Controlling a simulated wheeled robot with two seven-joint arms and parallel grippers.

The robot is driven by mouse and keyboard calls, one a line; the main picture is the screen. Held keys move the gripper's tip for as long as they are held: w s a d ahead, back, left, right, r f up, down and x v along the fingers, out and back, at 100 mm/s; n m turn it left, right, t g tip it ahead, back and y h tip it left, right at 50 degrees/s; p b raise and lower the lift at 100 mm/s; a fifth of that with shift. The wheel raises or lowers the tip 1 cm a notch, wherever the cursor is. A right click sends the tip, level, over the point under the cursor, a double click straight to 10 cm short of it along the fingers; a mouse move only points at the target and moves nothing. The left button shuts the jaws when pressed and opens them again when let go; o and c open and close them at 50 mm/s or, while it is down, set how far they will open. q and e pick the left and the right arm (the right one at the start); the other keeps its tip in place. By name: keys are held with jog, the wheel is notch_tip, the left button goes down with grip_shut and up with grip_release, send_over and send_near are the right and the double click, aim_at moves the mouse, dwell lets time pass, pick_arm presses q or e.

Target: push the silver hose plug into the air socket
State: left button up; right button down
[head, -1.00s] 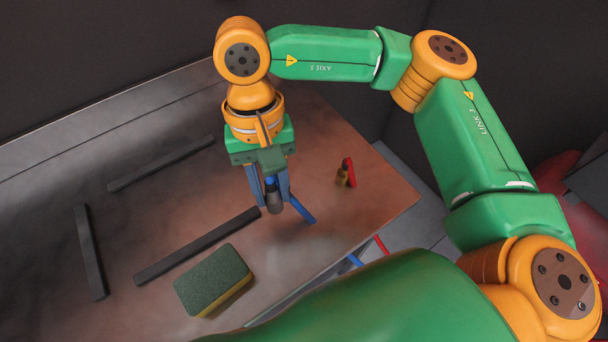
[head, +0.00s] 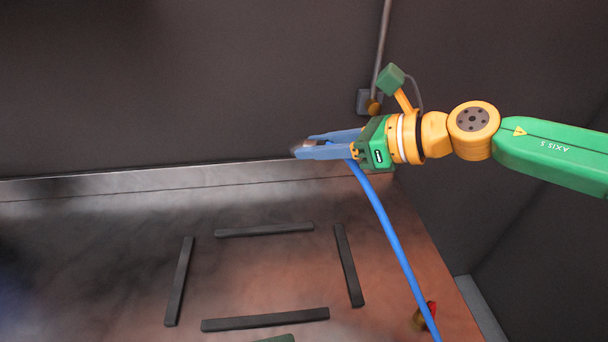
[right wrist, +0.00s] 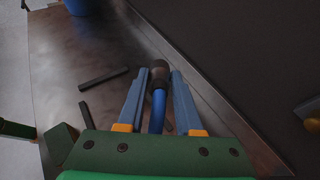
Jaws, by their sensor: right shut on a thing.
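My right gripper (head: 304,147) points left in front of the back wall, and it also shows in the right wrist view (right wrist: 159,75). It is shut on the hose plug (right wrist: 159,72), which looks dark grey there, with the blue hose (head: 385,222) trailing from it. In the head view the fingers mostly hide the plug. The air socket (head: 373,107) is a brass fitting on a grey plate on the wall, above and right of the fingertips, apart from the plug. It also shows at the right edge of the right wrist view (right wrist: 312,122). My left gripper is not in view.
Several dark strips (head: 264,230) outline a rectangle on the bench (head: 110,260). A brass piece with a red handle (head: 424,317) stands near the right edge. A grey pipe (head: 381,45) runs up the wall from the socket. The bench's middle is clear.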

jog(key=w+d+f+m+t+h+p, duration=0.1)
jog(key=w+d+f+m+t+h, duration=0.1)
jog(key=w+d+m+t+h, duration=0.2)
jog(key=w+d+f+m+t+h+p, duration=0.1)
jog(key=w+d+f+m+t+h, duration=0.2)
jog(key=w+d+m+t, duration=0.4)
jog(key=d+t+h, duration=0.1)
jog(key=d, duration=0.3)
jog(key=shift+w+h+p, duration=0.25)
jog(key=shift+h+p, duration=0.05)
jog(key=w+b, duration=0.1)
jog(key=w, duration=0.1)
jog(key=w+a+b, duration=0.1)
jog(key=w, duration=0.2)
jog(key=shift+w+b, duration=0.35)
jog(key=shift+p, duration=0.8)
dwell(1.4)
jog(key=shift+w+a, duration=0.15)
jog(key=shift+w, duration=0.25)
